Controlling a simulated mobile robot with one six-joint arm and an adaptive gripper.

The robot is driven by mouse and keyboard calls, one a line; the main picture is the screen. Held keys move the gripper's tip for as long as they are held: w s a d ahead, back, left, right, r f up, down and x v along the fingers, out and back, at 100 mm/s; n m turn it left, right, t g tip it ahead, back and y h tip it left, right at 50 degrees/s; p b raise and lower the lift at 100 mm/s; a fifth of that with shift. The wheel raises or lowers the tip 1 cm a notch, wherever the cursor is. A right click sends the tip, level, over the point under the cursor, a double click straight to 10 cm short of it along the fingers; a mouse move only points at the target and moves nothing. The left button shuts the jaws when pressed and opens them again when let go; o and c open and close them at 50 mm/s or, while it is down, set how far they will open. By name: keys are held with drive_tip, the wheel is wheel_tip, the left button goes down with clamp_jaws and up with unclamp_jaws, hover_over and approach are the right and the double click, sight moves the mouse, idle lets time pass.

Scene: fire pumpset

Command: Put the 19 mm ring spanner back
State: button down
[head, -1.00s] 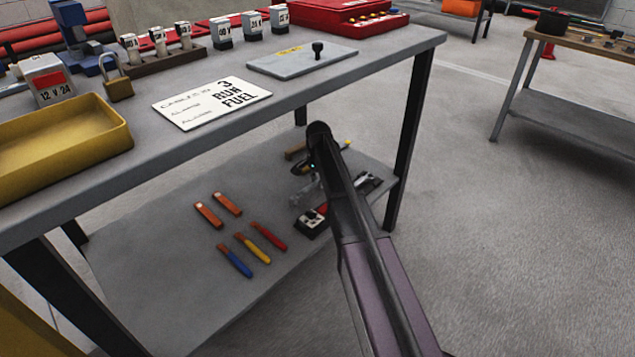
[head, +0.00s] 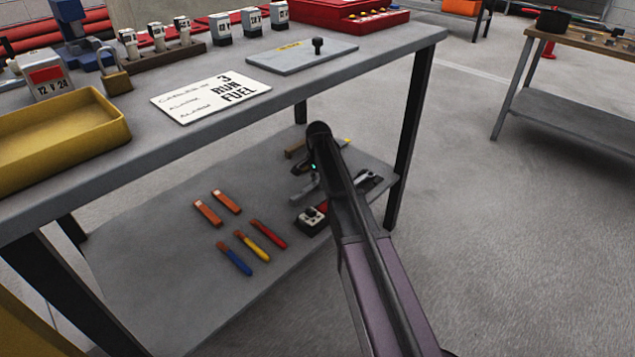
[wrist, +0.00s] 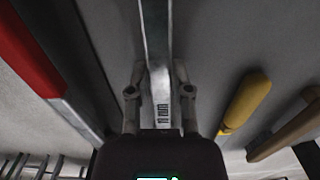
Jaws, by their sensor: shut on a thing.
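My gripper (wrist: 158,95) is shut on a long grey metal spanner (wrist: 157,50). The spanner runs lengthwise between the two fingers and carries a small dark size marking that is hard to read. Its ends are not visible in the wrist view. In the head view my gripper (head: 309,184) is low beside the right part of the bench's lower shelf (head: 165,265), partly hidden by my arm. Whether the spanner touches the shelf cannot be told.
In the wrist view a red-handled tool (wrist: 28,50) lies left, and yellow (wrist: 246,100) and wooden (wrist: 285,130) handles lie right. Open floor (head: 480,240) lies right.

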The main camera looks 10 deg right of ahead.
drive_tip(key=shift+f, duration=0.1)
drive_tip(key=shift+c, duration=2.3)
unclamp_jaws()
drive_tip(key=shift+r, duration=0.2)
